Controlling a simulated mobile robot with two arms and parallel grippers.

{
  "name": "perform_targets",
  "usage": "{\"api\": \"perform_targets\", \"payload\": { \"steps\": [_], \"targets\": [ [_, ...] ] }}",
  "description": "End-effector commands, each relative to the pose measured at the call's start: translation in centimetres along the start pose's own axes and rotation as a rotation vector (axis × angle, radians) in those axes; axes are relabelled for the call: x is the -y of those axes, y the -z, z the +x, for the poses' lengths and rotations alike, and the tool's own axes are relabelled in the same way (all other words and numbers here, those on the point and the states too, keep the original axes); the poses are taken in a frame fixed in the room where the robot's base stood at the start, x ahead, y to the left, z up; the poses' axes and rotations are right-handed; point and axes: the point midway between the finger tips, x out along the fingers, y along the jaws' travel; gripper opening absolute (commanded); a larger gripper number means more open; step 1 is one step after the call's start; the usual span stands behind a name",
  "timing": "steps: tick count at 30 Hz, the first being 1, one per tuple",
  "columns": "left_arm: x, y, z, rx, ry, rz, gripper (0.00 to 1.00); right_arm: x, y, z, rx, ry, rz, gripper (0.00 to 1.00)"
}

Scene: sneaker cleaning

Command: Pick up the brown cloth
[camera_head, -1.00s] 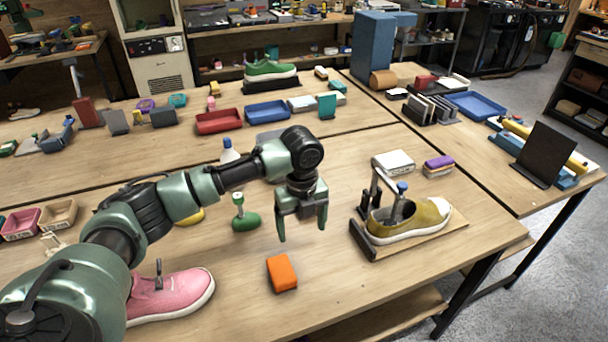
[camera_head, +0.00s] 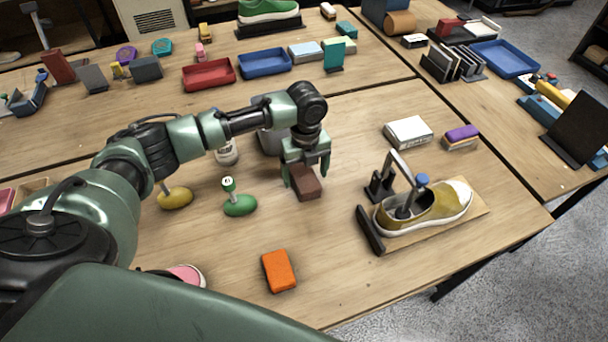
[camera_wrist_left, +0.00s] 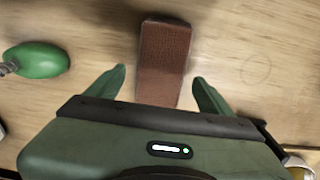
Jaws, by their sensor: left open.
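The brown cloth (camera_head: 306,188) is a small reddish-brown block on the wooden table (camera_head: 340,235), left of the yellow shoe. My left gripper (camera_head: 306,175) is open above it, its fingers on either side of its far part in the head view. In the left wrist view the cloth (camera_wrist_left: 163,60) lies lengthwise between the two spread fingertips (camera_wrist_left: 159,80) and extends past them. I cannot tell whether the fingers touch it. My right gripper is not in view.
An orange block (camera_head: 279,271) lies in front. The yellow shoe (camera_head: 432,205) sits on a board to the right. A white box (camera_head: 408,132) is behind it.

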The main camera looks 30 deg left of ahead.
Motion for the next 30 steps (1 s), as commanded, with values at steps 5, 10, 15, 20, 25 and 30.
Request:
{"api": "perform_targets", "payload": {
  "steps": [5, 10, 15, 20, 25, 30],
  "targets": [
    [-0.1, 0.0, 1.9, 0.001, -0.001, 0.001, 0.82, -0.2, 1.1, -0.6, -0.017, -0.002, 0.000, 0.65],
    [-0.1, 0.0, 2.3, 0.001, -0.001, 0.001, 0.82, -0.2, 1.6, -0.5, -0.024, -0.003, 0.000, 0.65],
    [-0.1, 0.0, 2.2, 0.001, 0.000, 0.001, 0.60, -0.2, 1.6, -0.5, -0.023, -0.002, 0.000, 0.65],
    [-0.1, 0.0, 2.2, 0.001, -0.001, 0.001, 0.15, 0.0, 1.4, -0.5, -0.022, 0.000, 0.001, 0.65],
    [-0.1, 0.0, 2.2, 0.001, 0.000, 0.001, 0.15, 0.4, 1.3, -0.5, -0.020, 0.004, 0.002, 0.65],
    [0.0, -0.1, 1.8, 0.002, 0.001, 0.001, 0.15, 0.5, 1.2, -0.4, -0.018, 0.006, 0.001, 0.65]
  ]
}}
